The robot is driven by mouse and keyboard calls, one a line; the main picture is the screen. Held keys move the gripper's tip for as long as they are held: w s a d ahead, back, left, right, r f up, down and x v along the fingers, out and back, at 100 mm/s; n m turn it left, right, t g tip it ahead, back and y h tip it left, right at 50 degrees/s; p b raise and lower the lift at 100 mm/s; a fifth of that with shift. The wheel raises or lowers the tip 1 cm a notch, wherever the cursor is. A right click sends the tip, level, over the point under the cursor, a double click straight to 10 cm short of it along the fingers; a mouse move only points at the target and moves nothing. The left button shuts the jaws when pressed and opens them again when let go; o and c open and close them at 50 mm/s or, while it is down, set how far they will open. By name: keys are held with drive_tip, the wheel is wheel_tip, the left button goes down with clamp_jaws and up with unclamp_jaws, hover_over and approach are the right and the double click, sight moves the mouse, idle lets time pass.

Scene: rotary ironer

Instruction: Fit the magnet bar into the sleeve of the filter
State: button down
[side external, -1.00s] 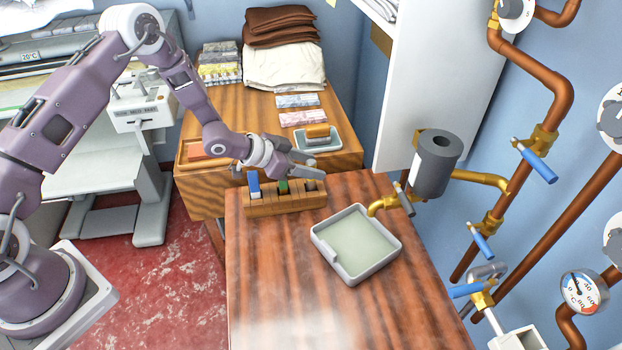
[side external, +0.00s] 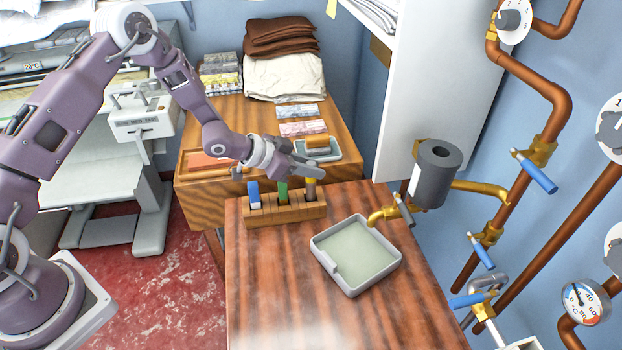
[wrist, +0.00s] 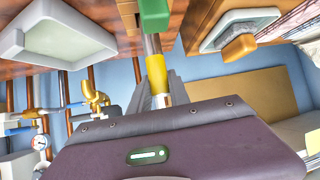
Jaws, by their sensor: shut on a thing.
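A wooden rack (side external: 285,211) on the near table holds upright bars with a blue handle (side external: 254,194) and a green handle (side external: 283,192). My gripper (side external: 310,174), above the rack's right end, is shut on a yellow-handled bar (side external: 310,189). In the wrist view its yellow handle (wrist: 180,92) sits between my fingers and bare metal rod shows beyond it. I cannot tell how much of the rod is still in the rack. The dark grey cylindrical filter (side external: 432,180) stands on brass pipework at the right, with an opening in its top. My gripper is well left of it.
A grey tray (side external: 335,272) lies on the near table between rack and filter. A smaller dish (side external: 332,157) with an orange block is behind my gripper. A brass tap (side external: 382,214) juts over the table; copper pipes (side external: 572,100) run along the right wall. The front tabletop is clear.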

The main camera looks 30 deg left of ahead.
wheel_tip(320, 180, up, 7)
drive_tip(key=shift+r, duration=0.2)
drive_tip(key=s+a+r+n+t+y, duration=0.1)
drive_tip(key=s+a+r+n+y, duration=0.15)
drive_tip(key=s+r, duration=0.8)
drive_tip(key=w+d+r+m+h, duration=0.2)
drive_tip(key=w+d+r, duration=0.3)
drive_tip(key=w+d, duration=0.7)
drive_tip(key=w+d+r+m+g+h, duration=0.2)
drive_tip(key=d, duration=0.6)
drive_tip(key=w+d+r+m+g+h, duration=0.2)
drive_tip(key=d+r+m, duration=0.1)
drive_tip(key=d, duration=0.6)
wheel_tip(320, 180, down, 10)
drive_tip(key=shift+s+a, duration=0.15)
drive_tip(key=shift+s, duration=0.15)
drive_tip(key=shift+f+y, duration=0.1)
drive_tip(key=shift+y, duration=0.15)
